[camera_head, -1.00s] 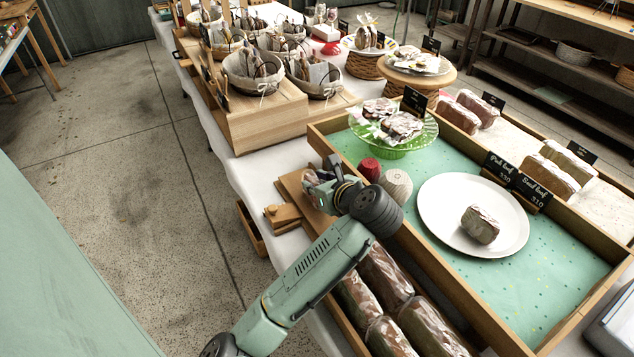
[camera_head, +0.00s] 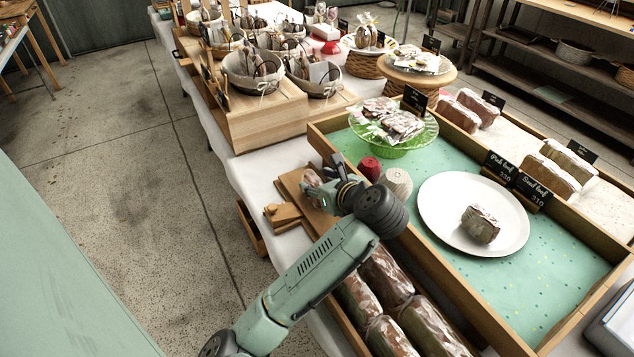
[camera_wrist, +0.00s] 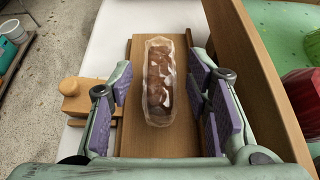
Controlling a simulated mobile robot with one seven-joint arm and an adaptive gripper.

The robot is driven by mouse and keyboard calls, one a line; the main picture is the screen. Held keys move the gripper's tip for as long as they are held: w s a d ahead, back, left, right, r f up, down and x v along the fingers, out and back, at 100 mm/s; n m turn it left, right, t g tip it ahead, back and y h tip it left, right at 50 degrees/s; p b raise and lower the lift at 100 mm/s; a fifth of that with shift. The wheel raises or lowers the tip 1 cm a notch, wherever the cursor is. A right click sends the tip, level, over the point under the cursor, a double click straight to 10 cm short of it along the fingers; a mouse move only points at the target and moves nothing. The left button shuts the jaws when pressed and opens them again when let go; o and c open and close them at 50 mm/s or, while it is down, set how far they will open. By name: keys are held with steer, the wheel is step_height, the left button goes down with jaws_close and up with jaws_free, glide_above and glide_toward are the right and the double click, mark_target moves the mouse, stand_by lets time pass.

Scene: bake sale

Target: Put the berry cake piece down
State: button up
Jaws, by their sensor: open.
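A wrapped brown loaf-shaped cake piece with pale and reddish patches (camera_wrist: 158,82), which I take to be the berry cake piece, lies on a wooden board (camera_wrist: 139,140) in the wrist view. My gripper (camera_wrist: 160,105) is open, with its purple-padded fingers on either side of the piece and gaps on both sides. In the head view my gripper (camera_head: 330,184) is over the board (camera_head: 292,184), beside the tray's left wall. The piece (camera_head: 311,180) shows only partly there, behind the gripper.
A wooden tray wall (camera_wrist: 250,75) rises close to the right of my gripper. A small wooden block with a knob (camera_wrist: 78,95) is at the left. A red (camera_head: 369,168) and a whitish ribbed object (camera_head: 397,183) stand inside the tray, near a white plate (camera_head: 440,210) holding another wrapped piece.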

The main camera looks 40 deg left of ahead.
steer(key=p+v, duration=0.4)
steer(key=v, duration=0.6)
steer(key=shift+d, duration=0.3)
steer(key=shift+s+r, duration=0.1)
steer(key=shift+s, duration=0.05)
